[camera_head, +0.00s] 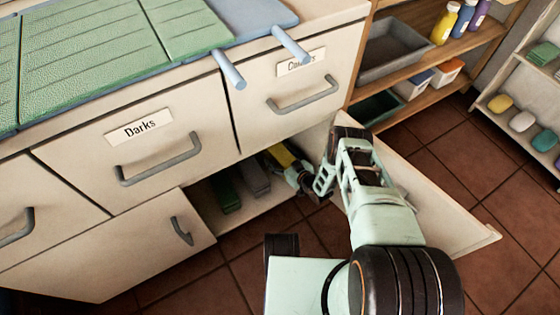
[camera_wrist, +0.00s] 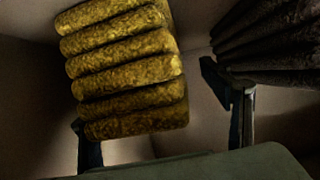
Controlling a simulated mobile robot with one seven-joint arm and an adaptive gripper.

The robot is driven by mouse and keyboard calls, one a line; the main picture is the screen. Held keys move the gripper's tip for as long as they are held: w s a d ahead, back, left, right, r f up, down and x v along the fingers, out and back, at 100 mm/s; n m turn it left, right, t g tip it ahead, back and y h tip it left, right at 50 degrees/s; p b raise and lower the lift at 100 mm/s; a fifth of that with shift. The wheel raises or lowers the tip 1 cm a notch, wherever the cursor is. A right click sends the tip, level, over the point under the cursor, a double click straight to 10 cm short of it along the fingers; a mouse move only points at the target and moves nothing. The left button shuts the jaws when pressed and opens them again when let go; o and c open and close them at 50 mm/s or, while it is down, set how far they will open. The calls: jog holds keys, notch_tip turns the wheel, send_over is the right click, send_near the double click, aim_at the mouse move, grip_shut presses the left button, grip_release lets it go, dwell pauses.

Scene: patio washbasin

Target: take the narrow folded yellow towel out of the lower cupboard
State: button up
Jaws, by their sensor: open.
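The narrow folded yellow towel (camera_head: 279,156) is inside the open lower cupboard (camera_head: 222,228), near its right side, partly hidden by my gripper. In the wrist view the towel (camera_wrist: 125,75) shows as a stack of rounded yellow folds, slightly tilted. My gripper (camera_head: 306,180) reaches into the cupboard opening. In the wrist view my gripper (camera_wrist: 145,100) is open, with its fingers on either side of the towel's lower end. The left finger is close to the towel's left edge; I cannot tell whether they touch. A gap separates the right finger from the towel.
A dark folded cloth (camera_wrist: 275,45) is close beside the right finger. Green (camera_head: 225,192) and grey (camera_head: 253,177) folded things lie left of the towel. The cupboard's left door (camera_head: 110,255) and right door (camera_head: 435,205) stand open; my arm passes near the right door. Drawers (camera_head: 150,150) are above.

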jog(key=c, duration=1.4)
jog(key=shift+r, duration=0.15)
